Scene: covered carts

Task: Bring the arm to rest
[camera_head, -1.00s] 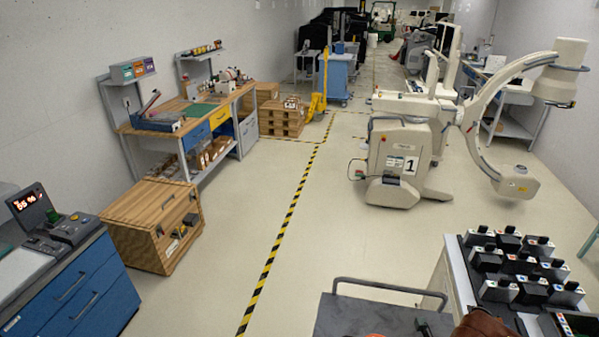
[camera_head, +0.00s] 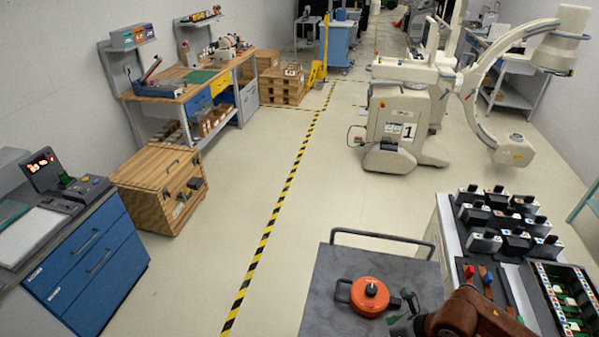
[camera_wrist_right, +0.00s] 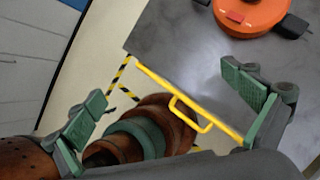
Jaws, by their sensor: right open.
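My right gripper (camera_head: 405,322) is at the bottom of the head view, at the end of a reddish-brown arm, low beside the dark grey cart top (camera_head: 335,280). In the right wrist view the right gripper (camera_wrist_right: 165,88) is open, its two green-padded fingers wide apart with nothing between them. An orange round object (camera_head: 370,296) with dark handles lies on the cart top, apart from the fingers; it also shows in the right wrist view (camera_wrist_right: 252,14). My left gripper is not in view.
A rack of black-and-white blocks (camera_head: 505,225) and an open case (camera_head: 562,300) stand close on the right. A yellow handle (camera_wrist_right: 190,112) runs along the cart edge. A blue drawer cabinet (camera_head: 95,265) stands left. Floor (camera_head: 320,200) between is clear.

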